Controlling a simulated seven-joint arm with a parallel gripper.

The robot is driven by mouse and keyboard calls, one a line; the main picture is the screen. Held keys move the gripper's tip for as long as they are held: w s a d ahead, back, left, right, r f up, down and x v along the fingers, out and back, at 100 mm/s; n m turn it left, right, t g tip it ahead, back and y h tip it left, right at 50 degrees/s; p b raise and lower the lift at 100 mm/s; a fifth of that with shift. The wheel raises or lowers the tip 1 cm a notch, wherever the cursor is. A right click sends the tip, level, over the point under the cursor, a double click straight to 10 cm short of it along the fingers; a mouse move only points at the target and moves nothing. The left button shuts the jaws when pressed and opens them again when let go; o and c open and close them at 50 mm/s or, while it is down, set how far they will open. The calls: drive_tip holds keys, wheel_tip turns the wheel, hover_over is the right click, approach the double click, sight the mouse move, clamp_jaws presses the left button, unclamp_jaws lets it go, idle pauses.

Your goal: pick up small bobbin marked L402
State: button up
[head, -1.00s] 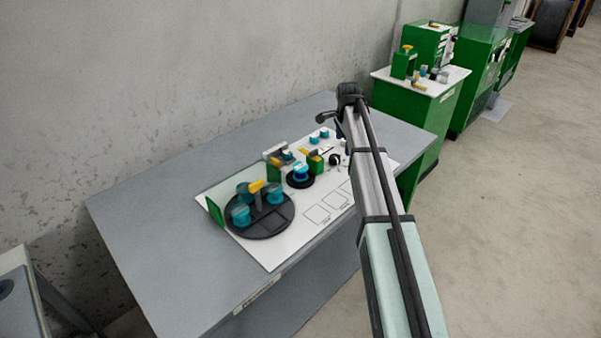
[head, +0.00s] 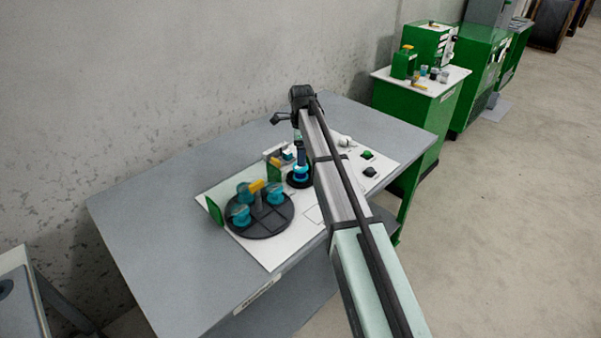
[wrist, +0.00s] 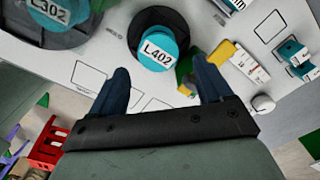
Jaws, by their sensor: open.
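The small bobbin marked L402 (wrist: 158,48) is teal with a white label and sits on a small round black base (wrist: 136,35). In the head view the bobbin (head: 301,172) stands on the white board, right of the big black turntable (head: 262,222). My gripper (wrist: 164,80) is open and empty, with its two dark blue fingers spread. In the wrist view the bobbin shows just beyond the fingertips, roughly centred between them. In the head view my gripper (head: 301,156) is right above the bobbin and partly covers it. Contact cannot be told.
The turntable carries several teal bobbins, one marked L302 (wrist: 50,10), and a yellow-topped post (head: 258,187). A green and yellow fixture (head: 274,166) stands close behind the L402 bobbin. The grey table (head: 150,240) is clear at the left.

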sight(301, 172)
drive_tip(key=shift+f, duration=3.25)
drive_tip(key=shift+c, duration=0.2)
drive_tip(key=c, duration=1)
drive_tip(key=shift+r, duration=0.15)
